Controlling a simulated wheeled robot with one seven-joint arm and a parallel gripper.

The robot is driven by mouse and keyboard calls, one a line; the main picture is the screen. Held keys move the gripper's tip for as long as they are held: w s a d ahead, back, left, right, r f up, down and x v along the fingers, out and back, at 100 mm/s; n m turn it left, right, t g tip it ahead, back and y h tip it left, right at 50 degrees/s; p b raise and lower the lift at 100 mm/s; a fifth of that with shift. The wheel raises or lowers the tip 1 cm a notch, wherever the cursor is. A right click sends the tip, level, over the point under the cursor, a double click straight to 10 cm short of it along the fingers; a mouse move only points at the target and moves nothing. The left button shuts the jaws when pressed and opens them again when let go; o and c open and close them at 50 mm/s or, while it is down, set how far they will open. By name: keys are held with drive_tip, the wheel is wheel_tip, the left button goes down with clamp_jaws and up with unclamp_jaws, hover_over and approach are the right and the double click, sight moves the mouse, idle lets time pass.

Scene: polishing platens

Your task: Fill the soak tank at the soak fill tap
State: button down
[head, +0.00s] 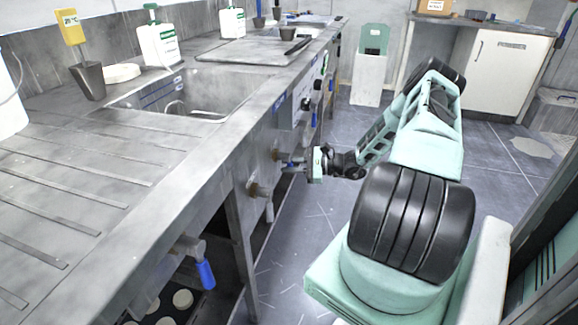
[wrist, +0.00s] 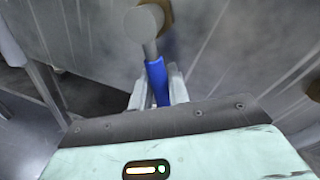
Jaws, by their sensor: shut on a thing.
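My gripper (head: 292,163) is at the bench front, below the basin. In the wrist view its two fingers (wrist: 157,92) are shut on the blue lever (wrist: 157,75) of a tap. The tap's grey round body (wrist: 144,22) and brown collar stand out from a grey metal panel. Which tap this is I cannot read from any label. The sunken basin (head: 205,116) in the counter, with a striped marking on its inner wall, may be the soak tank. I cannot make out any water in it.
A blue-handled tap (head: 204,272) and another tap (head: 260,190) stick out from the bench front nearer to me. A dark cup (head: 90,82) and white bottles stand on the counter. The floor (head: 300,250) between the bench and my base is clear.

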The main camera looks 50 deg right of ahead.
drive_tip(key=shift+w+d+r+n+h+p, duration=0.1)
drive_tip(key=shift+d+r+n+h+p, duration=0.25)
drive_tip(key=shift+n, duration=0.5)
drive_tip(key=shift+w+d+r+n+h+p, duration=0.15)
drive_tip(key=shift+d+r+n+p, duration=0.15)
drive_tip(key=shift+n+p, duration=0.4)
drive_tip(key=shift+w+d+r+n+h+p, duration=0.1)
drive_tip(key=shift+d+r+n+h+p, duration=0.2)
drive_tip(key=shift+n, duration=0.65)
drive_tip(key=shift+d, duration=0.1)
drive_tip(key=c, duration=1.4)
unclamp_jaws()
drive_tip(key=shift+r, duration=0.1)
drive_tip(key=p+v, duration=0.1)
drive_tip(key=v, duration=1.6)
drive_tip(key=shift+s+d+r, duration=0.1)
drive_tip(key=shift+d, duration=0.1)
